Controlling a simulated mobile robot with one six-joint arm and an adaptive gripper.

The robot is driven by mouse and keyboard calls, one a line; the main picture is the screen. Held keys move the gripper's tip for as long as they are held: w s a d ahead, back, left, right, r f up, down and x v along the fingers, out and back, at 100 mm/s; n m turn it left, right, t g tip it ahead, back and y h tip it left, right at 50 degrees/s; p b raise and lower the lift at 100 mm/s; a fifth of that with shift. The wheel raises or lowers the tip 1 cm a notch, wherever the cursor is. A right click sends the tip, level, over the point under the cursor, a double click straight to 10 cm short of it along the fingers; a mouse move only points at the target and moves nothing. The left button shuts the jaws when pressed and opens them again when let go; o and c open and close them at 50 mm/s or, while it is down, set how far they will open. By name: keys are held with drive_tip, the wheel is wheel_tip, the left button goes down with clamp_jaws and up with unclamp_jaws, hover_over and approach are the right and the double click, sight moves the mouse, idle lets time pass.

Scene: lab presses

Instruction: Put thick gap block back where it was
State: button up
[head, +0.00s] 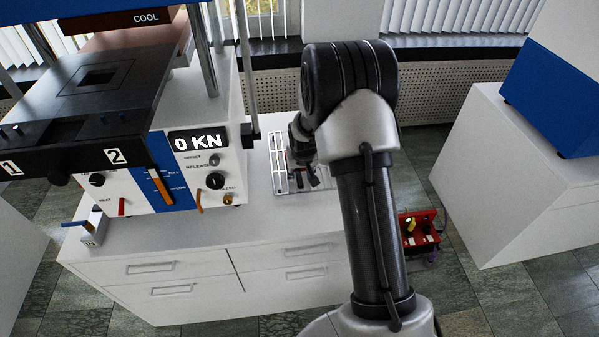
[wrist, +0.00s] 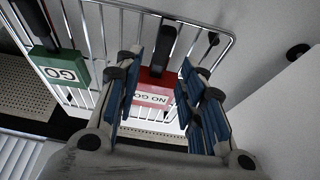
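My gripper (wrist: 163,98) shows in the wrist view with its blue-padded fingers spread apart. Between and beyond the fingers is a red block (wrist: 152,98) marked "NO GO", with a black handle. The left finger covers part of its edge; I see no clear grip on it. A green block (wrist: 68,70) marked "GO", also with a black handle, is at the left. Both blocks are at a wire rack (wrist: 222,38). Neither label says which block is the thick gap block. In the head view my gripper (head: 303,172) is low over the rack (head: 276,163) on the white counter.
A press (head: 182,160) reading "0 KN" stands left of the rack. A small white block with a blue lever (head: 92,228) is at the counter's left edge. A red box (head: 420,228) lies beyond the counter's right side. The counter front (head: 220,235) is clear.

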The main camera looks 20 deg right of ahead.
drive_tip(key=s+a+r+p, duration=0.1)
drive_tip(key=s+a+r, duration=0.3)
drive_tip(key=r, duration=0.5)
drive_tip(key=s+a+r+n, duration=0.1)
drive_tip(key=s+a+r, duration=0.1)
drive_tip(key=s+r, duration=0.55)
drive_tip(key=s+a+r+p, duration=0.1)
drive_tip(key=s+a+r, duration=0.3)
drive_tip(key=r, duration=0.5)
drive_tip(key=s+a+r+n, duration=0.1)
drive_tip(key=s+a+r, duration=0.1)
drive_tip(key=s, duration=0.8)
drive_tip(key=s+a+r+n+y, duration=0.1)
drive_tip(key=s+r, duration=0.1)
drive_tip(key=s, duration=0.8)
drive_tip(key=shift+a+r, duration=0.3)
drive_tip(key=shift+a, duration=0.05)
drive_tip(key=shift+s, duration=0.1)
